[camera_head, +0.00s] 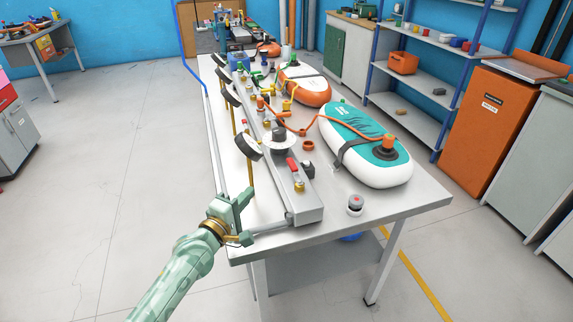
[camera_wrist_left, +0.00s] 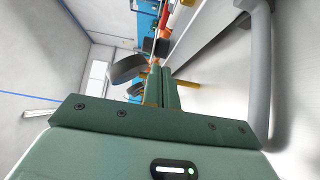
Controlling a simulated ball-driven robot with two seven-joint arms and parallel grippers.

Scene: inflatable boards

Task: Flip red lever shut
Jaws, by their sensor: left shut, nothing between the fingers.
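A red lever (camera_head: 293,165) sits on the near part of the long grey manifold (camera_head: 305,209), beside a brass fitting and a dark knob. It appears tilted along the manifold; its exact angle is too small to tell. My left gripper (camera_head: 240,202) is at the table's near left edge, to the left of and below the lever, apart from it. In the left wrist view its fingers (camera_wrist_left: 160,88) are together with nothing between them. Several other valves with coloured handles run along the manifold. My right gripper is out of view.
A teal and white inflatable board (camera_head: 345,118) with an orange hose lies to the right. The floor at left is clear.

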